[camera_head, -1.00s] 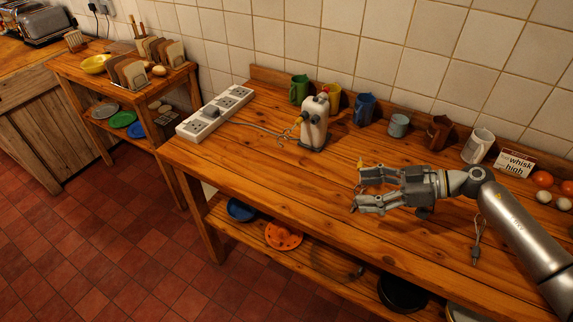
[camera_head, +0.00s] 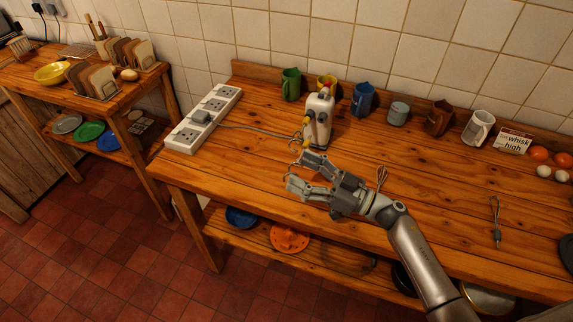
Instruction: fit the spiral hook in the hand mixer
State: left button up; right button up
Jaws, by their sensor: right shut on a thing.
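The hand mixer (camera_head: 319,112) stands on the wooden worktop, pale with grey parts and a yellow part low on its left side. My right gripper (camera_head: 297,171) is just in front of the mixer, its fingers pointing left. It is shut on the spiral hook (camera_head: 290,168), of which only a thin curved wire shows at the fingertips. A yellow piece shows between the fingers and the mixer; I cannot tell which of the two it belongs to, nor whether hook and mixer touch. My left gripper is out of view.
A power strip (camera_head: 187,137) with a cord towards the mixer lies at left. Several mugs stand along the back, including a green mug (camera_head: 291,84) and a blue mug (camera_head: 363,99). One whisk (camera_head: 381,177) is beside my wrist, another (camera_head: 496,222) farther right. Front-left worktop is clear.

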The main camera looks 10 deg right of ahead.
jog(key=shift+s+d, duration=0.15)
jog(key=shift+s+d+r, duration=0.1)
jog(key=shift+s+d, duration=0.15)
jog(key=shift+d, duration=0.1)
jog(key=shift+w, duration=0.15)
jog(key=w+d, duration=0.1)
jog(key=w+b, duration=0.1)
jog(key=w+d, duration=0.1)
jog(key=w, duration=0.1)
jog(key=shift+w+d+b, duration=0.1)
jog(key=shift+d+b, duration=0.25)
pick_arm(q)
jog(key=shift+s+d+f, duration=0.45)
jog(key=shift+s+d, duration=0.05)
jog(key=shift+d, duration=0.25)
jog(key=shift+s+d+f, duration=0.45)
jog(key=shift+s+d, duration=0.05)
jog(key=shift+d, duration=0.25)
pick_arm(e)
jog(key=shift+w+d, duration=0.2)
jog(key=shift+w, duration=0.05)
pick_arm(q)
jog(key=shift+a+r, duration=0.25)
